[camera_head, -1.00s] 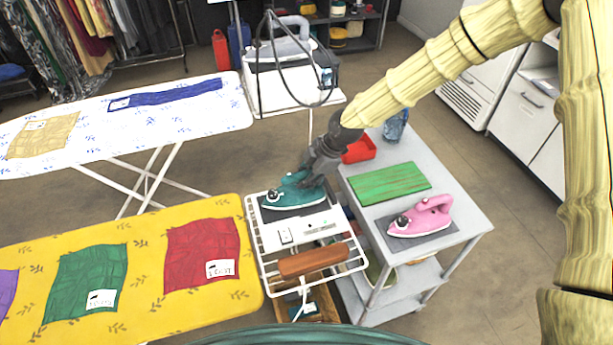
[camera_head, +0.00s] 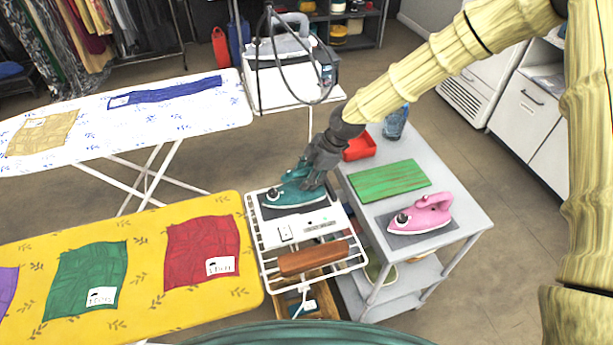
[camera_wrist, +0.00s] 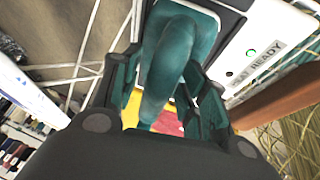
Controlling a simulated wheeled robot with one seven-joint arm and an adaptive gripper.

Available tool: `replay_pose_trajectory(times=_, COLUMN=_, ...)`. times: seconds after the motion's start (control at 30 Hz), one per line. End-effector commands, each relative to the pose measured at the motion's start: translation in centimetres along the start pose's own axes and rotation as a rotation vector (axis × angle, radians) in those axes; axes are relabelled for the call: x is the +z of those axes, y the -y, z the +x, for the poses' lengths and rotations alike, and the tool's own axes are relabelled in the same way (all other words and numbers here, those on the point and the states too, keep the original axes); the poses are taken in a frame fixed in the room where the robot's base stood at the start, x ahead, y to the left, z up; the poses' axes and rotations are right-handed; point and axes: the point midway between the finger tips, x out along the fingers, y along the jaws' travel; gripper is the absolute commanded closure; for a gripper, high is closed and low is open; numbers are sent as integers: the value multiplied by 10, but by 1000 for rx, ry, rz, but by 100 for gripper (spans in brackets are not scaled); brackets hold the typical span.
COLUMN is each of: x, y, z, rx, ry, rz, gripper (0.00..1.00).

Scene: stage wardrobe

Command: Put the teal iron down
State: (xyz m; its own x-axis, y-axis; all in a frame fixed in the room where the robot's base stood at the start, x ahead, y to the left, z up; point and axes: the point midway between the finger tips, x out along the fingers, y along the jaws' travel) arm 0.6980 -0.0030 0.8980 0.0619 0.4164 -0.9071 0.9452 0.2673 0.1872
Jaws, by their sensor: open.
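The teal iron (camera_head: 288,194) sits on a dark pad on the white wire rack (camera_head: 262,262) at the end of the yellow ironing board. My gripper (camera_head: 308,182) is at the iron's handle. In the wrist view the fingers of my gripper (camera_wrist: 165,100) are apart, one on each side of the teal handle (camera_wrist: 178,55). The handle stands between them, and I cannot tell whether either finger touches it. The iron's nose and the far side of its base are hidden in the wrist view.
A white box with a green light (camera_head: 300,228) and a brown wooden-looking bar (camera_head: 313,258) lie on the rack. The yellow board (camera_head: 145,215) holds folded cloths.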

Motion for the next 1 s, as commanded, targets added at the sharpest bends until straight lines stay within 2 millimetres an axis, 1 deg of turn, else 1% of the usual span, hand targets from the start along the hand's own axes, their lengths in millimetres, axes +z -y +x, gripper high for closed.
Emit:
replay_pose_trajectory(times=0.17, x=1, y=-1, z=-24, rx=4, ry=-1, rz=1, gripper=56)
replay_pose_trajectory(times=0.4, x=1, y=-1, z=-64, rx=4, ry=-1, rz=1, gripper=56)
replay_pose_trajectory(times=0.6, x=0, y=0, z=-93, rx=3, ry=-1, rz=0, gripper=56)
replay_pose_trajectory(times=0.8, x=0, y=0, z=-110, rx=2, ry=-1, rz=0, gripper=56)
replay_pose_trajectory(times=1.0, x=0, y=0, z=-114, rx=0, ry=0, rz=0, gripper=56)
